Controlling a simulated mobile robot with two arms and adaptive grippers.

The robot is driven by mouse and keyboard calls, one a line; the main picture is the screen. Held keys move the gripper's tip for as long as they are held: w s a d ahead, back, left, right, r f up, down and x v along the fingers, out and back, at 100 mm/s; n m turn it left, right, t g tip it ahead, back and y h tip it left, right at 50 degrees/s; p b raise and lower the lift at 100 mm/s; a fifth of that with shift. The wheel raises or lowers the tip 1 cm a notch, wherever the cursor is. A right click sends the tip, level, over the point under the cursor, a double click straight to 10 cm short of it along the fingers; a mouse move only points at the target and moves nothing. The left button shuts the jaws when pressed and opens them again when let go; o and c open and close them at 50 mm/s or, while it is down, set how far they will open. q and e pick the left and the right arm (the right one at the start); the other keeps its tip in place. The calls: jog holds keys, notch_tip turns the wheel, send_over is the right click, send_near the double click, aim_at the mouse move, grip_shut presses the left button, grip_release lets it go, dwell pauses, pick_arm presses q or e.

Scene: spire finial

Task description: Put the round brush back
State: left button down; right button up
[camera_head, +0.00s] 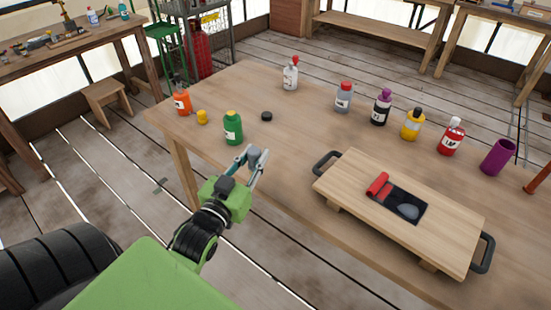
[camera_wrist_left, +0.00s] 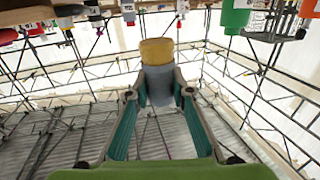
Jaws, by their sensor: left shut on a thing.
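My left gripper (camera_head: 258,160) is shut on the round brush (camera_head: 252,151), whose grey body shows between the fingertips. It holds the brush by the near edge of the table, left of the wooden board. In the left wrist view the brush (camera_wrist_left: 158,85) has a grey cylindrical body and a yellow end beyond the fingertips (camera_wrist_left: 158,92). The wooden board (camera_head: 345,185) has black handles and a dark recess (camera_head: 405,197). A red item (camera_head: 378,185) and a grey-blue oval item (camera_head: 408,211) lie at the recess. My right gripper is not in view.
A green bottle (camera_head: 233,128), a yellow pot (camera_head: 202,117), an orange bottle (camera_head: 182,101) and a black disc (camera_head: 267,116) stand left on the table (camera_head: 300,130). Several bottles and a purple cup (camera_head: 497,157) line the far side. The table's middle is clear.

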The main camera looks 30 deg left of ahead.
pick_arm(q)
jog(key=w+f, duration=0.1)
jog(key=w, duration=0.2)
jog(key=w+a+f, duration=0.1)
jog(key=w+f, duration=0.1)
jog(key=w, duration=0.1)
jog(key=w+a+f, duration=0.1)
jog(key=w+f, duration=0.1)
jog(key=w, duration=0.2)
jog(key=shift+f, duration=0.15)
jog(key=shift+w+a+f, duration=0.15)
jog(key=shift+w+f, duration=0.45)
jog(key=shift+w, duration=0.2)
jog(key=shift+w+a+f, duration=0.1)
jog(key=shift+w+f, duration=0.5)
jog(key=shift+w, duration=0.15)
jog(key=shift+s, duration=0.1)
jog(key=c, duration=1.8)
grip_release()
jog(key=shift+f, duration=0.1)
